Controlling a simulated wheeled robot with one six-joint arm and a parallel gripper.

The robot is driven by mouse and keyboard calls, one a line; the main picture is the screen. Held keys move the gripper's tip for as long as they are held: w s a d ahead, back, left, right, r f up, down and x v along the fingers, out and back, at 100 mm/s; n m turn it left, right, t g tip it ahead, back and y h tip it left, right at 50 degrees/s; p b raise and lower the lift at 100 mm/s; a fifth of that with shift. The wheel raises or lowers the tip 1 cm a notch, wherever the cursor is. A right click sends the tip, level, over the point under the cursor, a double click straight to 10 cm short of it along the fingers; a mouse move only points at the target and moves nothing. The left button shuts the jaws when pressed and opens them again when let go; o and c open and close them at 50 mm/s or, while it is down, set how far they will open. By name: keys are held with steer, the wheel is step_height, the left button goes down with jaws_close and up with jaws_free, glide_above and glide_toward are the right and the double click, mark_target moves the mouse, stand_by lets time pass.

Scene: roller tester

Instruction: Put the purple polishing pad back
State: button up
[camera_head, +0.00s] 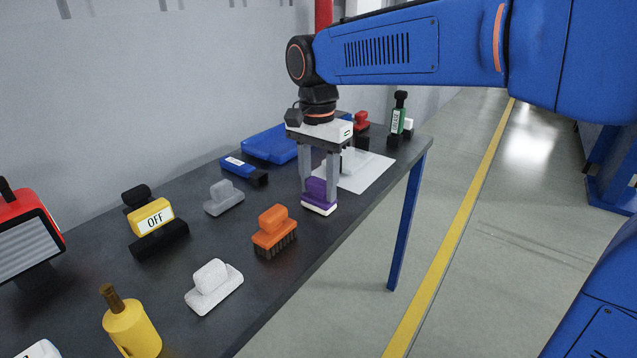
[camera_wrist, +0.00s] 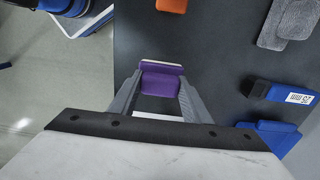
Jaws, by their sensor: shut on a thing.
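The purple polishing pad (camera_head: 319,192) has a purple grip on top and a white layer underneath. My gripper (camera_head: 318,184) points down over the dark table (camera_head: 310,232) and is shut on the pad, with one finger on each side of its grip. In the wrist view the pad (camera_wrist: 160,77) sits between the fingertips of my gripper (camera_wrist: 158,84). The pad is close to the table's front edge. I cannot tell whether its underside touches the table top.
An orange brush (camera_head: 273,231), a grey pad (camera_head: 223,197) and a white pad (camera_head: 213,285) stand to the left. A white sheet (camera_head: 370,173) lies just behind my gripper, a blue scanner-like tool (camera_head: 241,168) and blue case (camera_head: 270,145) further back. Bare table surrounds the orange brush.

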mark_target(318, 180)
steer(key=o, duration=1.1)
steer(key=shift+f, duration=0.1)
step_height(318, 180, up, 12)
steer(key=s+d+f+n+t, duration=0.15)
steer(key=s+d+f, duration=0.3)
steer(key=d, duration=0.45)
steer(key=s+d+f+n+t, duration=0.15)
steer(key=s+d+f, duration=0.3)
steer(key=d, duration=0.45)
steer(key=s+d+f+n+t, duration=0.2)
steer(key=s+d+f+n, duration=0.2)
steer(key=s+d+f, duration=0.5)
step_height(318, 180, down, 4)
steer(key=s, duration=0.2)
steer(key=shift+s+f+n, duration=0.2)
steer(key=shift+s+n, duration=0.1)
steer(key=shift+s, duration=0.05)
